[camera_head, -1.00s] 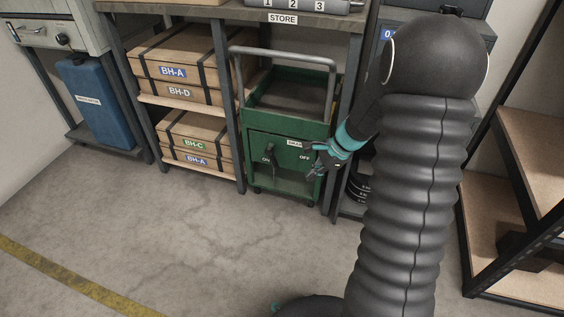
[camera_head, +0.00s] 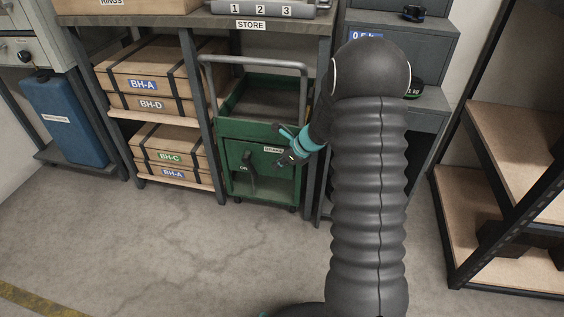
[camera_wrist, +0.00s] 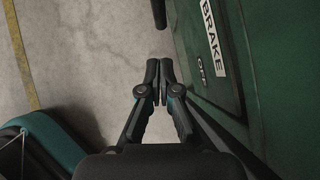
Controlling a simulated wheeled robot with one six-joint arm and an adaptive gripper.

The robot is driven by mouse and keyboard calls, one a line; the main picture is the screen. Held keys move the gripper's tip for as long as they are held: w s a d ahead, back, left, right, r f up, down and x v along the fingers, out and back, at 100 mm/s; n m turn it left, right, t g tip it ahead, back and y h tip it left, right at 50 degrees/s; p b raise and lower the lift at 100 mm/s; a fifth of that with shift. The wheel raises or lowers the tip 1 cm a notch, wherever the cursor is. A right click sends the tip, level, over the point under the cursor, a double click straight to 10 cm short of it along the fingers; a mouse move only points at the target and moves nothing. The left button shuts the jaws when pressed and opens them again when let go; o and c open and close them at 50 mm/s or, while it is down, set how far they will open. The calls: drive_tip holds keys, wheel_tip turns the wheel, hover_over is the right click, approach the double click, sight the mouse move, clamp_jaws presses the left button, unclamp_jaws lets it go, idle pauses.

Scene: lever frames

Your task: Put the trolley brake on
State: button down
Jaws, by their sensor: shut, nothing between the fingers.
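The green trolley (camera_head: 290,190) stands under the store bench. Its front panel has a BRAKE label (camera_head: 273,149) and a black brake lever (camera_head: 248,162), which hangs down beside the ON mark (camera_head: 243,168). The OFF mark is hidden behind my gripper in the head view. My gripper (camera_head: 282,161) is in front of the panel, to the right of the lever and apart from it. In the wrist view my gripper (camera_wrist: 160,78) is shut and empty, with the BRAKE label (camera_wrist: 213,38) and OFF mark (camera_wrist: 202,67) to its right. A dark piece at the top edge there is unclear.
A shelf with strapped boxes (camera_head: 150,84) stands left of the trolley, with a dark post between. A grey drawer cabinet (camera_head: 440,50) is at the right, beside dark shelving (camera_head: 520,140). The trolley's push handle (camera_head: 255,63) rises above the panel. The floor in front is clear.

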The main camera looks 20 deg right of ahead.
sight(255, 172)
drive_tip(key=x, duration=0.5)
drive_tip(key=w+a+r+b+x, duration=0.1)
drive_tip(key=x, duration=0.1)
drive_tip(key=shift+w+a+f, duration=0.1)
drive_tip(key=shift+a+f, duration=0.05)
drive_tip(key=shift+f, duration=0.1)
drive_tip(key=shift+w+a+f, duration=0.1)
drive_tip(key=shift+w+a, duration=0.15)
drive_tip(key=shift+a, duration=0.05)
drive_tip(key=shift+w+a+f, duration=0.35)
drive_tip(key=shift+a, duration=0.2)
